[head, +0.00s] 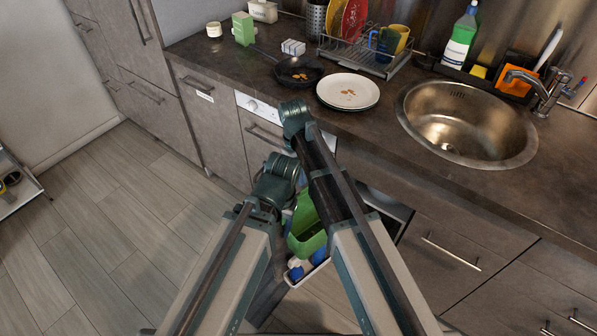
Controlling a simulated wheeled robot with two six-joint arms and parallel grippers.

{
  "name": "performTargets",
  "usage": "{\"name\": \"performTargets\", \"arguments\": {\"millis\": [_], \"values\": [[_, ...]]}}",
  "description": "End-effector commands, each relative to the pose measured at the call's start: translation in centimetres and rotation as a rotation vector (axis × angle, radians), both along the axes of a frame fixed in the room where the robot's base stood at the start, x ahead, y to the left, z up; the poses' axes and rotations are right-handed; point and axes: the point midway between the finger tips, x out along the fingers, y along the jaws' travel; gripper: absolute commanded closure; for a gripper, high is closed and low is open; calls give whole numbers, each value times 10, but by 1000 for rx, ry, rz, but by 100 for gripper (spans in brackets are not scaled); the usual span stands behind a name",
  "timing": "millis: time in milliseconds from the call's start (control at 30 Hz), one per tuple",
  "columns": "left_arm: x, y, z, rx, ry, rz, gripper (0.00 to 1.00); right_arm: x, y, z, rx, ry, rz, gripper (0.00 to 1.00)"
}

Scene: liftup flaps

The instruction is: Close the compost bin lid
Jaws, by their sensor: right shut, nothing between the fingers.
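The green compost bin (306,240) is low in front of the cabinets, in the middle of the head view, partly behind my arms. I look down into its open top; I cannot make out its lid clearly. My right arm reaches up over the bin's right side and folds back down. My right gripper (329,202) is shut and empty at the bin's right side, mostly covered by my own arm, so I cannot tell whether it touches the bin. My left arm stands at the bin's left; its gripper is hidden.
A white tray (311,272) with blue and white items is below the bin. The dark counter (385,150) above carries a plate (348,92), a pan (299,72), a dish rack (366,58) and the sink (467,120).

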Motion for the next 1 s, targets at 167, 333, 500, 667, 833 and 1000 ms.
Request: {"name": "performTargets", "arguments": {"millis": [167,333,500,667,833,1000], "values": [[0,0,0,0,0,0,43,-6,-3,0,0,0,2,100],[0,0,0,0,0,0,43,-6,-2,0,0,0,1,100],[0,0,0,0,0,0,43,-7,-3,0,5,-5,1,100],[0,0,1,0,0,0,43,-13,-7,0,28,-32,1,100],[0,0,1,0,0,0,43,-14,-9,-1,41,-48,1,100],[0,0,2,0,0,0,43,-16,-11,-1,54,-63,2,100]]}}
